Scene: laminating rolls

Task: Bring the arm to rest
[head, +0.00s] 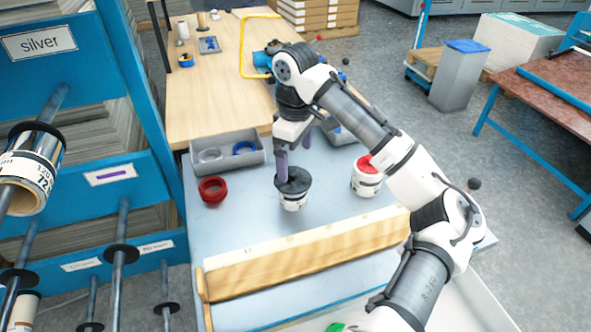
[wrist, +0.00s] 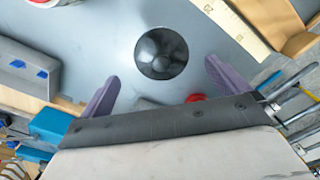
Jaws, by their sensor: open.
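My gripper (head: 294,158) has purple fingers and hangs over the grey table, just behind a white roll with a black cap (head: 293,187). In the wrist view my gripper (wrist: 162,85) is open, its two fingers wide apart. The black-capped roll (wrist: 161,53) shows from above beyond the gap between them, and nothing is held. My arm reaches in from the lower right of the head view, bent at the elbow.
A grey bin (head: 228,156) holds rings. A wooden rail (head: 305,258) runs along the front. A blue rack (head: 85,190) stands at left.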

